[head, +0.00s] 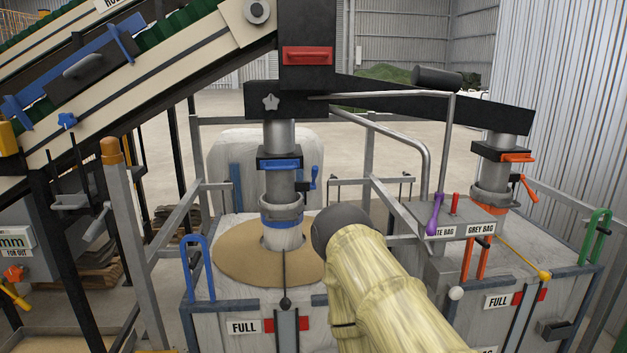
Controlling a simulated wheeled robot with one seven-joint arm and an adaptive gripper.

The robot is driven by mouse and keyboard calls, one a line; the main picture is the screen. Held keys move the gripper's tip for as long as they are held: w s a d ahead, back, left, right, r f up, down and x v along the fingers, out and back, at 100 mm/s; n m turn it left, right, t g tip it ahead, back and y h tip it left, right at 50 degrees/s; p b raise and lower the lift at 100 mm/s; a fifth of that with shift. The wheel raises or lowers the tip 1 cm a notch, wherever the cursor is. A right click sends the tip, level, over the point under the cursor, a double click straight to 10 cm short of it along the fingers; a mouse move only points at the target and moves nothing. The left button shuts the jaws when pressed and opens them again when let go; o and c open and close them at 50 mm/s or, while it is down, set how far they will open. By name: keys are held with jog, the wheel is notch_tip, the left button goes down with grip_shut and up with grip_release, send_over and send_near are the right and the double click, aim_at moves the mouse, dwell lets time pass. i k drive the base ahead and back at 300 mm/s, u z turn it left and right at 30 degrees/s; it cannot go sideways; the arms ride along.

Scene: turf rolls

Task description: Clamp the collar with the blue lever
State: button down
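A grey collar (282,204) rings the lower end of the left metal spout, above a filled pale bag (285,238). A small blue lever (314,178) stands up at the collar's right side. A blue band (281,222) sits just below the collar around the bag's neck. I cannot tell from here whether the collar is tight. My arm, in a pale yellow sleeve, reaches in from the lower right and ends in a dark rounded part right of the bag and below the lever. My gripper's fingers do not show.
A blue-handled gate (280,164) sits above the collar. The right spout has an orange lever (528,188) and collar. A rail and a control box (440,215) with a purple lever (435,212) stand right of my arm. A conveyor (120,75) slopes across the upper left.

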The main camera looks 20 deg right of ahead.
aim_at(315, 171)
jog(key=u, duration=2.6)
jog(key=k, duration=1)
jog(key=z, duration=1.9)
jog(key=i, duration=1)
jog(key=z, duration=0.1)
